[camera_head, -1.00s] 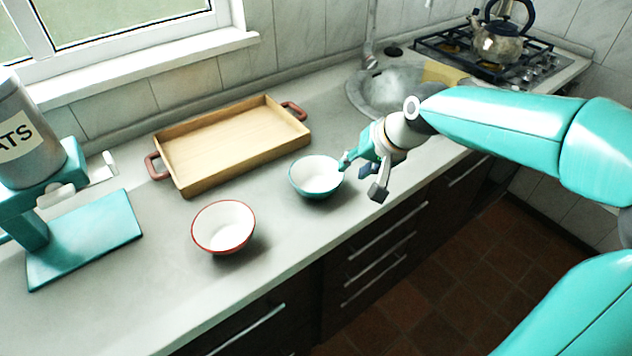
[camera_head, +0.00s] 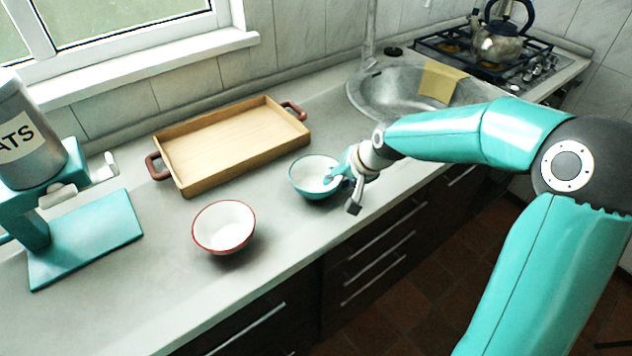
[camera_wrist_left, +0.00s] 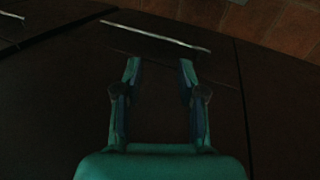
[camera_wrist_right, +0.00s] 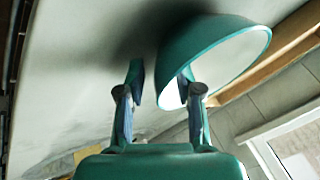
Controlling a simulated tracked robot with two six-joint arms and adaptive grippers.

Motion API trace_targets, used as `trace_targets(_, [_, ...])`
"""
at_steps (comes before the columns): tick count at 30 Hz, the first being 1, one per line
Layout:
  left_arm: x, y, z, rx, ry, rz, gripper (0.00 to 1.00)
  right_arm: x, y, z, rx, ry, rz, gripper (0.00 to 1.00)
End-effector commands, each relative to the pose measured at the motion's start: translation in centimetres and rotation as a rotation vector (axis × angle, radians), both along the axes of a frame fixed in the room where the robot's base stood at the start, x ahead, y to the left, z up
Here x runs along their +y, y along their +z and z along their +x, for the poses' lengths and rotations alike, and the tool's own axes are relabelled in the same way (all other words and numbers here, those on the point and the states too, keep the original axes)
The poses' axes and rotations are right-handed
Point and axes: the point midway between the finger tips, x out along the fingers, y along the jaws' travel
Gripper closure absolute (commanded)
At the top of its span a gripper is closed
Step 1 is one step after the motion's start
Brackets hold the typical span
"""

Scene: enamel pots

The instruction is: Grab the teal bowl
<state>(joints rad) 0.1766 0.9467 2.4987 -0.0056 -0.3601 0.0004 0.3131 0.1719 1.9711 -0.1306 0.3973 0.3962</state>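The teal bowl (camera_head: 306,178), white inside, stands upright on the counter right of the middle. My right gripper (camera_head: 341,190) is at its right side, with one finger over the bowl's inside and the other outside. In the right wrist view, the bowl's wall (camera_wrist_right: 178,52) lies between the two spread fingers of the gripper (camera_wrist_right: 160,82), with a gap showing on the outer side. My left gripper (camera_wrist_left: 158,68) is open and empty in the left wrist view, in front of dark drawer fronts.
A red-rimmed white bowl (camera_head: 224,228) stands left of the teal bowl. A wooden tray (camera_head: 181,191) with red handles lies behind. A teal stand with a grey canister (camera_head: 30,140) is at the left. The sink (camera_head: 385,105) and a hob with kettle (camera_head: 497,45) are at the back right.

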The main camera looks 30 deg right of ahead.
Motion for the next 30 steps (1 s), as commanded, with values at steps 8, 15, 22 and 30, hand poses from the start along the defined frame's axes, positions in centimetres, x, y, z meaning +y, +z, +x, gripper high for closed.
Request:
trace_targets(8, [0.0,0.0,0.0,0.0,0.0,0.0,0.6,0.0,0.0,0.0,0.0,0.0,0.0,0.98])
trace_targets(15, [0.0,0.0,0.0,0.0,0.0,0.0,0.6,0.0,0.0,0.0,0.0,-0.001,0.001,1.0])
trace_targets(22, [0.0,0.0,0.0,0.0,0.0,0.0,0.6,0.0,0.1,0.0,-0.002,-0.001,0.0,1.0])
trace_targets(30, [0.0,0.1,0.0,0.0,0.0,0.0,0.6,0.0,1.4,0.1,-0.004,-0.001,-0.001,1.0])
